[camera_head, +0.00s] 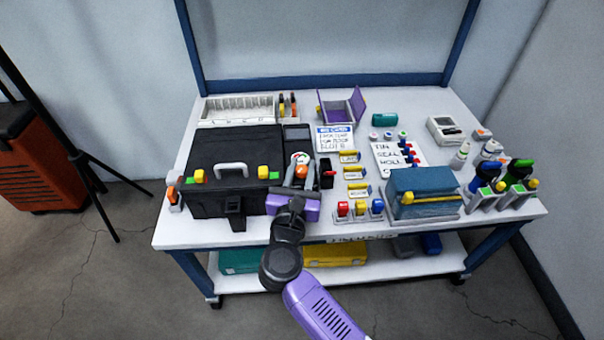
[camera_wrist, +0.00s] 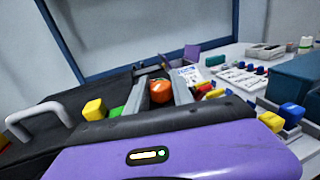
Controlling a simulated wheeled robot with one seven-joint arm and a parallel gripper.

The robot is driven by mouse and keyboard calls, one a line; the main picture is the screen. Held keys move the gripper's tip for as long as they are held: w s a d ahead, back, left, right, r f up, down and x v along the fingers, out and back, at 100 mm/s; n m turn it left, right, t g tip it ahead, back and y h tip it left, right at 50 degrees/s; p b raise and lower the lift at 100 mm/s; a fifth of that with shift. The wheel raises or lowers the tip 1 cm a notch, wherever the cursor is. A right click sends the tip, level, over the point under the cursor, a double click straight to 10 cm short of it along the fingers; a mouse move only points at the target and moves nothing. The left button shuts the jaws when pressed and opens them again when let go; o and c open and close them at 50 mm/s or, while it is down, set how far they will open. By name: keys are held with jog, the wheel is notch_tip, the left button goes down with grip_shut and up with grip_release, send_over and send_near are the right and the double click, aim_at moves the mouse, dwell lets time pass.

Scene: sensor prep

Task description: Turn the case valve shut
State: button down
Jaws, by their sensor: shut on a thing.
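The black case (camera_head: 235,155) stands on the left of the bench with a white handle (camera_head: 231,168) on it. My purple gripper (camera_head: 299,178) reaches over the case's right end. Its two grey fingers (camera_wrist: 161,80) are on either side of an orange-red knob (camera_wrist: 161,93), which I take for the case valve; it also shows between the fingers in the head view (camera_head: 301,171). The gripper is shut on this knob. The knob's lower part and its base are hidden by the gripper body in the wrist view, so I cannot tell how far it is turned.
A yellow block (camera_head: 263,172) sits on the case just left of my gripper. Red, blue and white-based items (camera_head: 360,209) stand close on the right. A blue box (camera_head: 423,190) is further right. The bench's front edge (camera_head: 240,241) has some bare room.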

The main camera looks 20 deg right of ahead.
jog(key=shift+m+g+h+b, duration=0.4)
jog(key=shift+m+g+h, duration=0.25)
jog(key=shift+h, duration=0.25)
jog(key=shift+m, duration=0.25)
jog(key=c, duration=1.1)
grip_release()
jog(key=shift+s+a, duration=0.1)
jog(key=v, duration=0.7)
jog(key=shift+a, duration=0.3)
jog(key=shift+s, duration=0.15)
